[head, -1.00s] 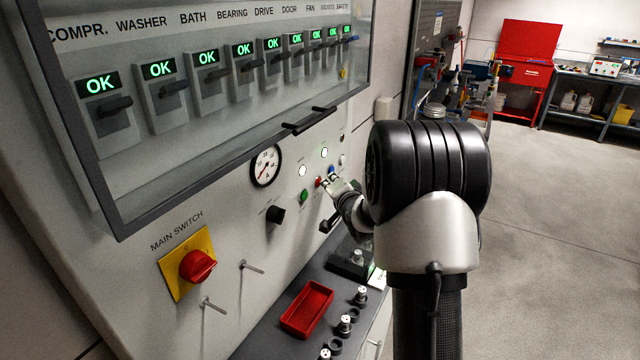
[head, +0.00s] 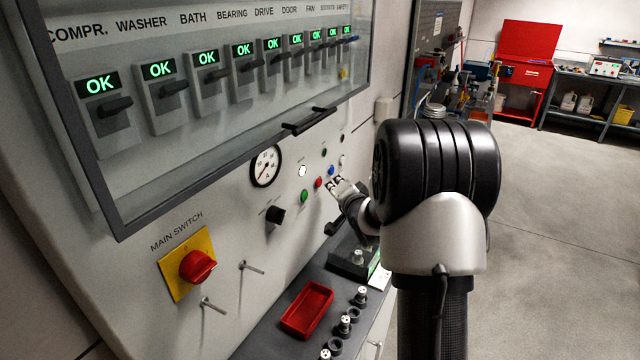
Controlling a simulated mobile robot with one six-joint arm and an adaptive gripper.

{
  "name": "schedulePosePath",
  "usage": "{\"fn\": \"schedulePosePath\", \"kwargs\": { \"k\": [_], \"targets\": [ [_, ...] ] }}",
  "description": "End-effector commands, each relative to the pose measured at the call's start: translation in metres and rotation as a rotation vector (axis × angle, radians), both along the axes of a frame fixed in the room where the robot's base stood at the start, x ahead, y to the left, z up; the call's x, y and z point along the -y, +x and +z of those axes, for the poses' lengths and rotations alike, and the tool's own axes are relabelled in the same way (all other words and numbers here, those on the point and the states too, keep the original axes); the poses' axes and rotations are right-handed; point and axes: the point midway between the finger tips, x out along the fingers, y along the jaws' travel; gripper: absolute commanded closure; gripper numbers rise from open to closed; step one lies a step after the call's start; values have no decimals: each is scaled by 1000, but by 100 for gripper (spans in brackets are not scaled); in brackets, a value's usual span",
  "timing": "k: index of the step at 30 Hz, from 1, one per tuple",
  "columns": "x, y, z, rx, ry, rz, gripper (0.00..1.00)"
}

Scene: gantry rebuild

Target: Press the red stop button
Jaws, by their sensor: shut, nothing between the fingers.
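The red stop button (head: 318,183) is a small round button on the sloping light panel, between a green button (head: 304,196) and a blue one (head: 332,170). It is in full view. My gripper (head: 333,185) is shut and empty, just right of the red button. A small gap shows between the fingertips and the button, so they look apart. My wrist and arm hide the panel and shelf further right.
A glass-fronted row of switches reading OK, with a dark handle (head: 310,121), hangs above. A gauge (head: 266,166), a black knob (head: 275,214) and a lit white lamp (head: 302,171) are nearby. A red tray (head: 307,309) sits on the shelf below.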

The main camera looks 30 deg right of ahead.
Motion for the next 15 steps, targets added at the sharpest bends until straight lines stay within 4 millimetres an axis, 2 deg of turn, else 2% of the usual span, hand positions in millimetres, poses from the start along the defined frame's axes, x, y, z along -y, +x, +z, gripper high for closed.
{"fn": "schedulePosePath", "kwargs": {
  "k": [8,15],
  "targets": [
    [2,-3,0,0,0,-1,100],
    [14,-23,0,-1,-1,-1,100]
  ]
}}
